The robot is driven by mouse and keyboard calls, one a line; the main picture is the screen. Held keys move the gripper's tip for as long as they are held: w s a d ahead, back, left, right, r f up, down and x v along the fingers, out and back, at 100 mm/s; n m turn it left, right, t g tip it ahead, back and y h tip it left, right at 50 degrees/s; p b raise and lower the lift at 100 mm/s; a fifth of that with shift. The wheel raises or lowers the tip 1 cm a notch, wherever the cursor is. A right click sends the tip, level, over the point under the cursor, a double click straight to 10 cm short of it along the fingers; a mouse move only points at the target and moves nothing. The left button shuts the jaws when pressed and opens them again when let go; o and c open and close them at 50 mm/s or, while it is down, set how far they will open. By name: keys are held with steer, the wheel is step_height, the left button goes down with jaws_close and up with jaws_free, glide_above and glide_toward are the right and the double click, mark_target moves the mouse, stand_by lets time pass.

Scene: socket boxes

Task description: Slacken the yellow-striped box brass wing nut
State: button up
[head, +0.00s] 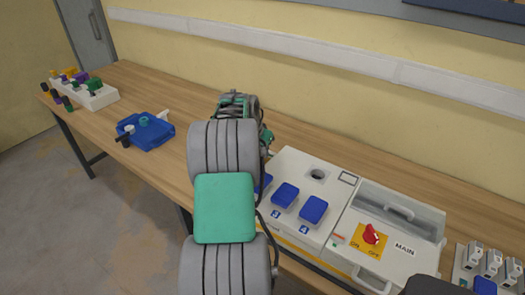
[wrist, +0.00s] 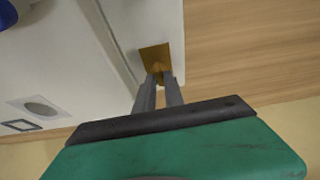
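The yellow-striped box (head: 290,238) is white, with blue socket lids on top and a yellow stripe low on its front. In the wrist view, its white wall (wrist: 130,22) carries a brown-gold plate (wrist: 154,56). A small brass piece, seemingly the wing nut (wrist: 158,68), shows at that plate, partly covered by my fingertips. My gripper (wrist: 160,78) has its two grey fingers at this piece, one on each side, with a narrow gap between them. I cannot tell whether they touch it. In the head view my arm hides the fingers and the nut.
A MAIN switch box (head: 383,240) with a red knob adjoins on the right. Several grey breakers (head: 490,262) stand at far right. A blue box (head: 146,131) and a white rack (head: 92,97) of coloured parts stand to the left. Bare wooden bench (head: 170,102) lies between.

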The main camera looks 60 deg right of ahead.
jaws_close()
steer(key=shift+f+n+b, duration=0.1)
steer(key=shift+n+b, duration=0.3)
steer(key=shift+s+f+n+t+b, duration=0.15)
steer(key=shift+n+t+b, duration=0.25)
steer(key=shift+n, duration=0.2)
steer(key=n+t+b, duration=0.1)
steer(key=n, duration=0.1)
steer(key=shift+s+n, duration=0.1)
steer(key=shift+n, duration=0.2)
steer(key=n+t+y+b, duration=0.1)
steer(key=n, duration=0.2)
steer(key=shift+d, duration=0.1)
steer(key=n, duration=0.2)
steer(key=n+t+y, duration=0.1)
steer(key=n, duration=0.1)
steer(key=n+p, duration=0.1)
steer(key=n, duration=0.1)
steer(key=shift+s+d+r+t, duration=0.1)
steer(key=shift+s+r+t, duration=0.05)
steer(key=shift+r+t, duration=0.15)
steer(key=shift+n+t+y+p, duration=0.3)
steer(key=shift+n+y+p, duration=0.75)
steer(key=shift+n, duration=0.85)
steer(key=shift+f, duration=0.1)
